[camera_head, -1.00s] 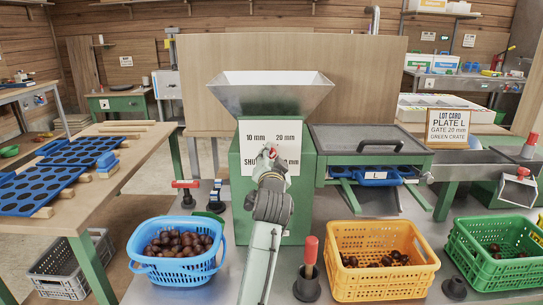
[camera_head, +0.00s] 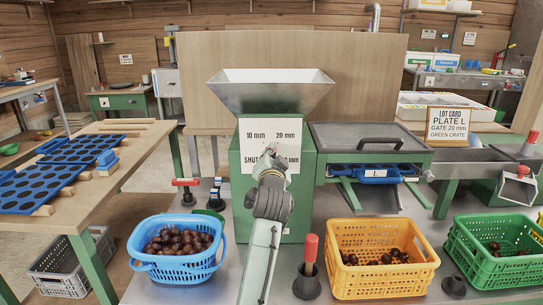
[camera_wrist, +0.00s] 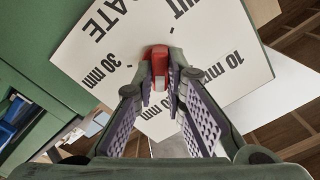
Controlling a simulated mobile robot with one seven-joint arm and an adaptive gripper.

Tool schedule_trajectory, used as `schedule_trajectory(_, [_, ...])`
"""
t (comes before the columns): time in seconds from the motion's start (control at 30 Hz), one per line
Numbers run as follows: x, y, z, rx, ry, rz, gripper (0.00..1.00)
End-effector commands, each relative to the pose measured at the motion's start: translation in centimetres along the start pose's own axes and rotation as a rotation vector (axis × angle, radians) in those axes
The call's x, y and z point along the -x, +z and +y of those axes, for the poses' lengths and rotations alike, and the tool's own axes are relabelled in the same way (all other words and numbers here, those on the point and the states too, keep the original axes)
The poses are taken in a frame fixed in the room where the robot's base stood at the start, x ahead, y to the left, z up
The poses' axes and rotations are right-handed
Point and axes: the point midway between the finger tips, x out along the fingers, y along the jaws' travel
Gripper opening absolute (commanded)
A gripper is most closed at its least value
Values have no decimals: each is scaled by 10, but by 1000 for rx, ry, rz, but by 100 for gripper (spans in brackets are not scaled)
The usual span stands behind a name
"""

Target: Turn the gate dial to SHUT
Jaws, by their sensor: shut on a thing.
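The gate dial is a white plate (camera_head: 258,143) on the front of the green hopper machine (camera_head: 243,215), with 10 mm and 20 mm at the top and SHUT at lower left. In the wrist view the plate (camera_wrist: 125,42) appears turned, with 30 mm, 10 mm and part of SHUT readable. The red dial knob (camera_wrist: 158,52) sits between the fingers of my gripper (camera_wrist: 160,75), which is shut on it. In the head view my gripper (camera_head: 270,160) covers the dial's centre and hides the knob. I cannot tell which mark the knob points to.
A steel hopper (camera_head: 271,92) tops the machine. A blue basket (camera_head: 178,268) of chestnuts stands at left, an orange crate (camera_head: 382,285) and a green crate (camera_head: 500,272) at right. A red-handled tool (camera_head: 310,250) stands upright in front. A lot card (camera_head: 454,126) reads PLATE L, GATE 20 mm.

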Motion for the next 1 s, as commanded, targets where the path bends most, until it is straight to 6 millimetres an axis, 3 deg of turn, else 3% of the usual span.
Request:
schedule_trajectory(0.43, [0,0,0,107,2,-1,0])
schedule_trajectory(1.0, [0,0,-1,615,2,-1,0])
